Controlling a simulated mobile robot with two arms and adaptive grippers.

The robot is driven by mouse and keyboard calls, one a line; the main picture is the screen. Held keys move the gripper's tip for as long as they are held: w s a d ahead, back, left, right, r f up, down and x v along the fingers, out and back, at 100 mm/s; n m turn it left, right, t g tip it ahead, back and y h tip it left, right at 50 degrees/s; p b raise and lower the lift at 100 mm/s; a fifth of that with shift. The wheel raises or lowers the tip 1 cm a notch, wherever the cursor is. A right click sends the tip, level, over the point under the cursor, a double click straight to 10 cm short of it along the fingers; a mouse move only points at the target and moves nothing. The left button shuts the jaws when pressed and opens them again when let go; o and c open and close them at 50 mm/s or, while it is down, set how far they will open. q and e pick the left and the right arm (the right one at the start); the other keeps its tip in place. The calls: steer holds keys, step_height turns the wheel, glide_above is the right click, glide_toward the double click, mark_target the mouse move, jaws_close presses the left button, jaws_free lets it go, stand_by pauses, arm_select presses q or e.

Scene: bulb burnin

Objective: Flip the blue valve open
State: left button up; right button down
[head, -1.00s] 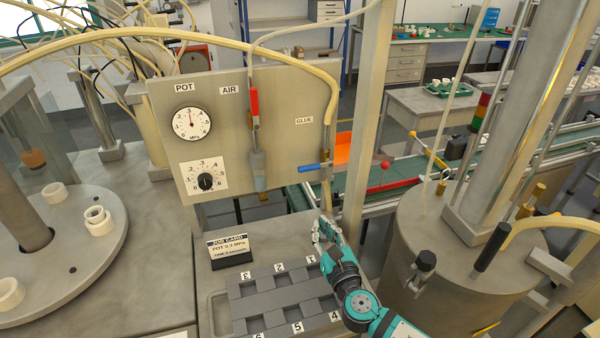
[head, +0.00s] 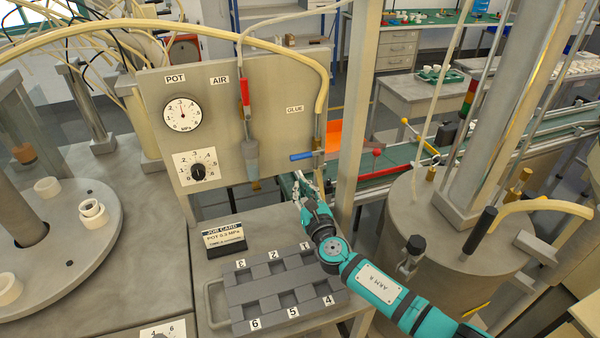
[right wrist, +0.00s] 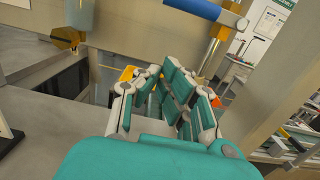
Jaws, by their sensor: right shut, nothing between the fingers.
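The blue valve (head: 302,156) is a handle lying level across the lower right of the grey panel, under the GLUE label (head: 295,110). It points left from a vertical brass-coloured pipe fitting (head: 318,145). In the right wrist view the blue handle (right wrist: 195,8) crosses the top edge, above and beyond the fingers. My right gripper (head: 299,178) is shut and empty, just below the handle in the head view, with no visible contact. It also shows in the right wrist view (right wrist: 158,85). My left gripper is not in view.
A red handle (head: 245,92) hangs upright under the AIR label on the panel (head: 220,130). A grey numbered tray (head: 270,291) and a job card (head: 224,238) are below. A post (head: 354,120) stands right of the valve, with a metal pot (head: 430,225) beyond.

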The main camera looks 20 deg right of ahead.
mark_target(301, 156)
arm_select(q)
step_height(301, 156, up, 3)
steer(key=p, duration=0.3)
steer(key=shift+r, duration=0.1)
arm_select(e)
steer(key=r, duration=0.2)
steer(key=w+r, duration=0.1)
steer(key=r, duration=0.1)
steer(key=shift+w, duration=0.2)
steer(key=shift+w+f, duration=0.1)
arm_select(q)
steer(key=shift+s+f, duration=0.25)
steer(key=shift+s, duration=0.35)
arm_select(e)
steer(key=shift+a+r+m, duration=0.2)
steer(key=shift+r+m, duration=0.15)
steer(key=shift+m, duration=0.15)
